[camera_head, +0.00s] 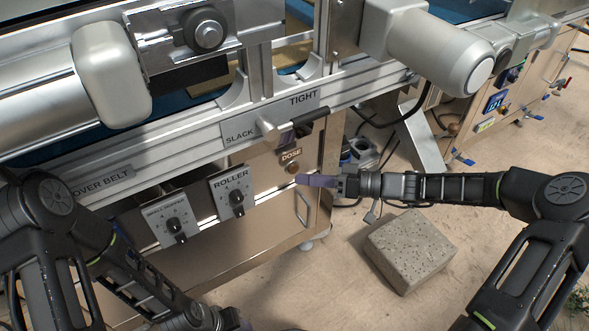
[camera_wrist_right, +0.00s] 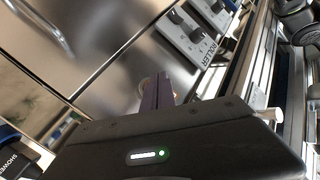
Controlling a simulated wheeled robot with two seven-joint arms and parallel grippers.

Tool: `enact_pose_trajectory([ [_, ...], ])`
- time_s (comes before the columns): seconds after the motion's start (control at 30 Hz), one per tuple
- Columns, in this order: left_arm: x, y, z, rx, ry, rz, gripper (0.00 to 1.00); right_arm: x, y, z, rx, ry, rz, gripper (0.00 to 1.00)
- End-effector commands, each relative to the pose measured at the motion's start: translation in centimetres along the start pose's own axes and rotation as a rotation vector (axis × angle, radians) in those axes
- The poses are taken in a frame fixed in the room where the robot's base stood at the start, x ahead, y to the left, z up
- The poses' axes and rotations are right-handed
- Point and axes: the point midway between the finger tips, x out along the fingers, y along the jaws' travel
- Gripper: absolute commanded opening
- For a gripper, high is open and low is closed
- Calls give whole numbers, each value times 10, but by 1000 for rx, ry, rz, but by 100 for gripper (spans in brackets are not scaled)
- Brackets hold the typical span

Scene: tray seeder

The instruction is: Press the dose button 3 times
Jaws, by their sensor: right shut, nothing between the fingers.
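The dose button (camera_head: 291,168) is a small round brown knob under the DOSE label (camera_head: 291,155) on the machine's metal front panel. My right gripper (camera_head: 300,180) comes in from the right with its purple fingers shut and empty. Its tips are just beside the button and slightly below it; I cannot tell whether they touch. In the right wrist view the shut fingers (camera_wrist_right: 158,92) point at the panel and cover most of the button. My left arm reaches down to the bottom edge of the head view, where its gripper is mostly cut off.
The ROLLER dial (camera_head: 237,197) and a second dial (camera_head: 177,225) sit left of the button. The SLACK/TIGHT lever (camera_head: 310,122) projects above it. A door handle (camera_head: 303,208) is below. A speckled block (camera_head: 410,250) lies on the floor under my right arm.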

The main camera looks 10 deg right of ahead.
Motion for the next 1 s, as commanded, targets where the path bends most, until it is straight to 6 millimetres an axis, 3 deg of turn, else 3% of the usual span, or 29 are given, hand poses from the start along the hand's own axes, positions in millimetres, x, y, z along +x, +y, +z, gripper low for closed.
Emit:
enact_pose_trajectory([
  [1.0, 6, -2, 0, 0, 0, 0, 36, 7, 5, -5, 0, 0, 0, 0],
])
